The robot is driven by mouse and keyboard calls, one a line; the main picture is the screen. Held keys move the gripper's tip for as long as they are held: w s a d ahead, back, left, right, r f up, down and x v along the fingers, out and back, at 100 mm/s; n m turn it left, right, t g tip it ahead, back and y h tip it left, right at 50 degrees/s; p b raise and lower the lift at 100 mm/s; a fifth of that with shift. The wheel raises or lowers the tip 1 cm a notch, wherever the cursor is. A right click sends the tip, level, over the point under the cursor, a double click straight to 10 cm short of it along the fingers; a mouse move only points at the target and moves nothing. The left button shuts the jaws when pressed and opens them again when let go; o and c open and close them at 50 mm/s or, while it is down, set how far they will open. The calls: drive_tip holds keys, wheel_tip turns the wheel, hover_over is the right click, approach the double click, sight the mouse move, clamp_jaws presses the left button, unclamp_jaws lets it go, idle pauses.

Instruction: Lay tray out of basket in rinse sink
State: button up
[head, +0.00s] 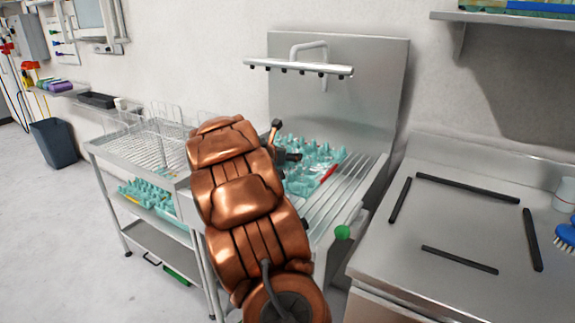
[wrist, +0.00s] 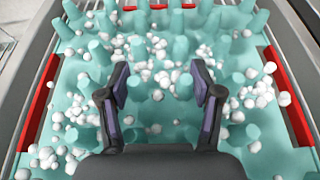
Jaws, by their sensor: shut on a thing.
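A teal tray (head: 312,158) with upright pegs lies in or just over the ribbed steel rinse sink (head: 345,205), beneath the spray bar; whether it touches the bottom I cannot tell. In the wrist view the tray (wrist: 75,85) fills the picture, with many small white beads among its pegs and red strips along its edges. My gripper (wrist: 158,88) is over the tray's middle, its two fingers shut on part of the tray. In the head view my copper arm hides the tray's left side. The wire basket (head: 158,132) stands left of the sink.
A spray bar (head: 298,68) hangs over the sink's back. Under the basket, a cart shelf (head: 158,208) holds more teal trays. To the right, a steel counter (head: 465,220) has black strips and a blue brush (head: 566,235).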

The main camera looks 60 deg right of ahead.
sight(289, 163)
drive_tip(key=shift+f, duration=1.4)
drive_tip(key=shift+f, duration=0.1)
drive_tip(key=o, duration=1.3)
drive_tip(key=shift+c, duration=0.2)
drive_tip(key=v, duration=1.2)
drive_tip(key=shift+s, duration=0.1)
drive_tip(key=shift+a, duration=0.1)
